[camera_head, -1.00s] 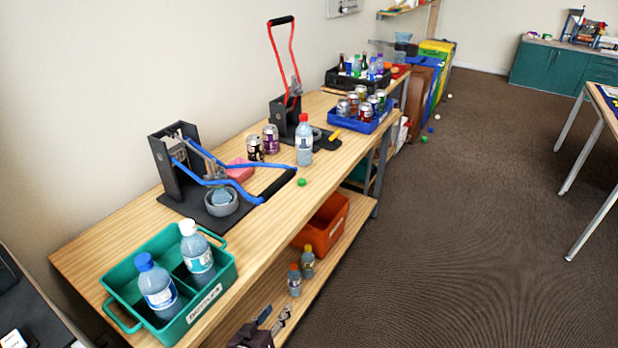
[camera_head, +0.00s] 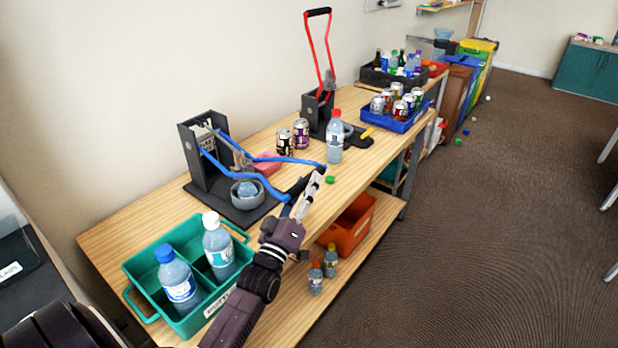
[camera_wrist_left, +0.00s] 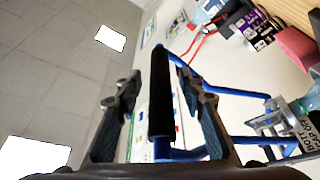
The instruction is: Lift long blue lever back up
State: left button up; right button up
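The long blue lever (camera_head: 240,172) is lowered, its two blue arms reaching forward from the black press (camera_head: 203,150) on the wooden bench. Its black handle (camera_head: 296,187) lies at the bench's front edge, partly hidden by my left gripper (camera_head: 303,197). In the left wrist view the black handle (camera_wrist_left: 161,92) stands between the two spread fingers of my left gripper (camera_wrist_left: 159,98), with a gap on each side. My left gripper is open around the handle. A grey bowl (camera_head: 247,196) with a crushed bluish bottle sits under the lever. My right gripper is not in view.
A green crate (camera_head: 137,302) with two bottles stands at the near left. A pink sponge (camera_head: 266,162), cans (camera_head: 301,134), a clear bottle (camera_head: 334,140) and a second press with a raised red lever (camera_head: 312,55) stand beyond. An orange bin (camera_head: 350,225) sits on the lower shelf.

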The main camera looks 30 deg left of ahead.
pick_arm(q)
jog(key=shift+x, duration=0.9)
grip_shut()
